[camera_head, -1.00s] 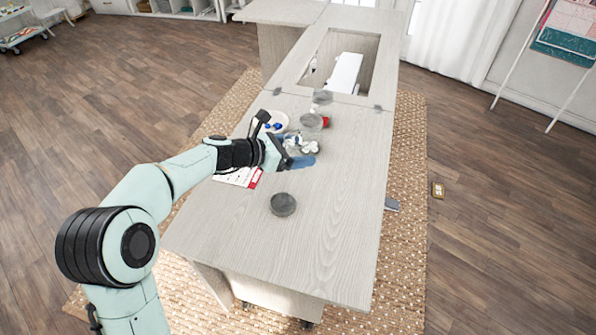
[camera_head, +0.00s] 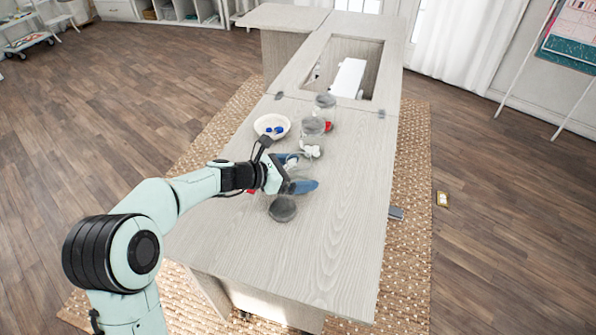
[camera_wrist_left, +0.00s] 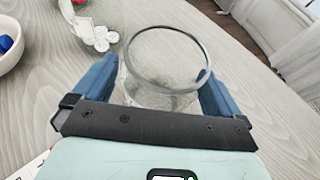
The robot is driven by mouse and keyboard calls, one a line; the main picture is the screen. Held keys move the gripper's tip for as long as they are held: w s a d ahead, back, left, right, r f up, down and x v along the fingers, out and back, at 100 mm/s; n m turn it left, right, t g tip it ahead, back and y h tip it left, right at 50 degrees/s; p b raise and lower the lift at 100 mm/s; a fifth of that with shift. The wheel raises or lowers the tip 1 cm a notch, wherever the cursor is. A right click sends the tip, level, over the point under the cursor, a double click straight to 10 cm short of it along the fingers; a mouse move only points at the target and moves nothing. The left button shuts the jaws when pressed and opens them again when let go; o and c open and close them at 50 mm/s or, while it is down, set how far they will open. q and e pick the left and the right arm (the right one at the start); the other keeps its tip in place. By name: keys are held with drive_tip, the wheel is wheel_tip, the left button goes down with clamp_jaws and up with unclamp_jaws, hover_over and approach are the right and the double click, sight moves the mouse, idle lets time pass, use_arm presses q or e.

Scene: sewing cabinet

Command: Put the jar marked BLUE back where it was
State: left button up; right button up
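A clear glass jar with a grey rim (camera_wrist_left: 168,60) is between the two blue fingers of my left gripper (camera_head: 300,173); they lie close against both its sides in the wrist view. It looks empty, and no label shows. A round dark grey top or disc (camera_head: 283,209) is on the table just on the near side of my gripper; I cannot tell whether it is a lid or a jar. A jar with white pieces (camera_head: 311,150) stands beyond my gripper. A jar with red contents (camera_head: 328,126) stands farther back. My right gripper is not in view.
A white bowl (camera_head: 261,122) holding blue pieces (camera_head: 275,130) is at the table's left edge. A red-and-white card is mostly hidden under my left arm. A recess (camera_head: 375,72) opens at the table's far end. The near right tabletop (camera_head: 325,245) is clear.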

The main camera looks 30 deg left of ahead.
use_arm(q)
drive_tip(key=shift+s+a+r, duration=0.15)
drive_tip(key=shift+r, duration=0.2)
drive_tip(key=p+v, duration=0.3)
drive_tip(key=v, duration=0.8)
drive_tip(key=shift+s, duration=0.3)
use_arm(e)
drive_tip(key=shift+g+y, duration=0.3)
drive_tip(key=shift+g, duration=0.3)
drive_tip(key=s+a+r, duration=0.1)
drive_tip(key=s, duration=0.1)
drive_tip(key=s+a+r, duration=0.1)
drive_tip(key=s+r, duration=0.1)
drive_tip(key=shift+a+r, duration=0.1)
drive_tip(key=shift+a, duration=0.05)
